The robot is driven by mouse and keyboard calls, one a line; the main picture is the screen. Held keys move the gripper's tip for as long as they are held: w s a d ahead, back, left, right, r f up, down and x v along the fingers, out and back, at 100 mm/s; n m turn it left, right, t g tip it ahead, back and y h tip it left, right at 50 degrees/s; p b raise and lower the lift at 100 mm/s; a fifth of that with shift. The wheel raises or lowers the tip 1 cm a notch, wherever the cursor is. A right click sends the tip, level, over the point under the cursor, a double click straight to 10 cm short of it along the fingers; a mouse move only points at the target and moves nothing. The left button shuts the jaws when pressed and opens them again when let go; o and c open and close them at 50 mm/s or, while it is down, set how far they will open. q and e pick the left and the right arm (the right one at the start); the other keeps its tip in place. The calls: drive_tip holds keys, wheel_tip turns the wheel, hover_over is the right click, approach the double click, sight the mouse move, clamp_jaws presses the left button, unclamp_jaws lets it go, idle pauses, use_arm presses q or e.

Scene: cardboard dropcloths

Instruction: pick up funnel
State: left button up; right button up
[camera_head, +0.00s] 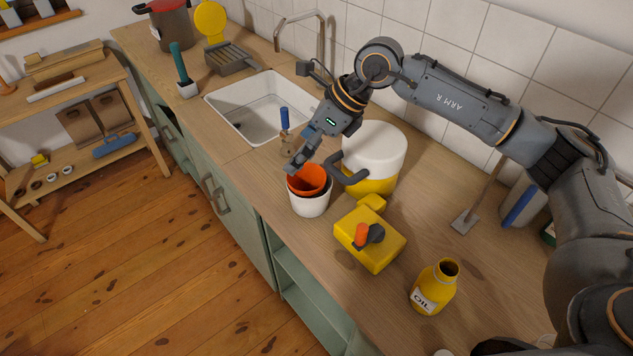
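An orange cone-like vessel, which looks like the funnel (306,182), sits in the mouth of a white pot (311,206) on the counter. Its lower part is hidden inside the pot. My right gripper (309,165) reaches down from the upper right to the funnel's far rim. Its fingers are spread apart, one at the far left of the rim and one at the right. I cannot tell whether either finger touches the rim. My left gripper is not in view.
A white-and-yellow container (372,155) stands close to the right of the gripper. The sink (245,108) lies behind left. The counter's front edge is close to the pot.

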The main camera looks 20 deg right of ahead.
drive_tip(key=w+d+h, duration=0.2)
drive_tip(key=d+h, duration=0.1)
drive_tip(key=d, duration=0.5)
drive_tip(key=p, duration=0.2)
approach(309, 173)
drive_tip(key=shift+s+a+f, duration=0.25)
drive_tip(key=shift+s+a, duration=0.7)
drive_tip(key=shift+a+f, duration=0.1)
drive_tip(key=shift+f, duration=0.25)
drive_tip(key=shift+w+a+f+p, duration=0.15)
drive_tip(key=shift+a+f+p, duration=0.2)
drive_tip(key=shift+p, duration=0.3)
drive_tip(key=p+x, duration=0.1)
drive_tip(key=x, duration=0.2)
drive_tip(key=shift+f+p, duration=0.3)
drive_tip(key=shift+p, duration=0.1)
drive_tip(key=shift+w+a+f, duration=0.15)
drive_tip(key=shift+w+f, duration=0.05)
drive_tip(key=shift+f, duration=0.25)
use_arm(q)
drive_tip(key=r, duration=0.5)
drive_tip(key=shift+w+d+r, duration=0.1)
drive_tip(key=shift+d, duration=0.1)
use_arm(e)
drive_tip(key=shift+c, duration=0.2)
drive_tip(key=c, duration=0.9)
